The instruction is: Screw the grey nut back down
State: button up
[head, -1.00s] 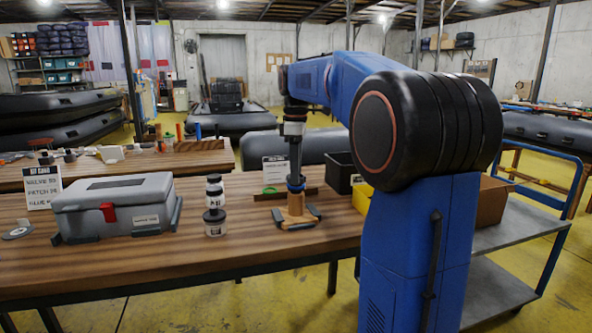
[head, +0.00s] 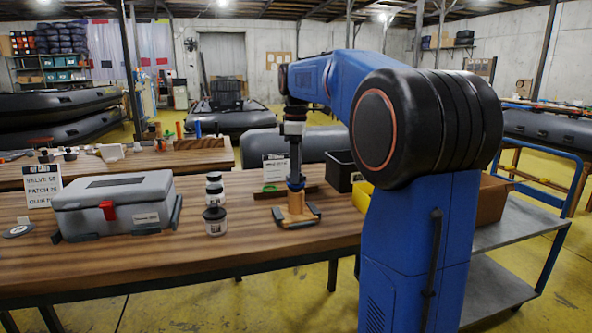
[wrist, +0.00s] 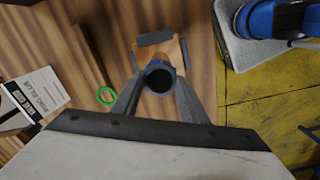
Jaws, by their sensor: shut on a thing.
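The grey nut (wrist: 159,66) shows in the wrist view as a dark grey ring around a black opening. My gripper (wrist: 156,96) has its two grey fingers closed on either side of it. In the head view my gripper (head: 296,182) points straight down over a wooden post (head: 296,203) on a base with dark grey brackets. A little blue shows at the top of the post. The nut is mostly hidden by the fingers there, and its thread cannot be seen.
A green ring (wrist: 106,96) lies nearby. Bare tabletop (head: 255,250) lies in front.

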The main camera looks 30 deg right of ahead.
dwell(0.6)
jog(key=m, duration=0.5)
jog(key=shift+f, duration=0.1)
jog(key=shift+m, duration=0.3)
jog(key=m, duration=0.5)
jog(key=shift+m, duration=0.4)
jog(key=m, duration=0.5)
jog(key=shift+m, duration=0.4)
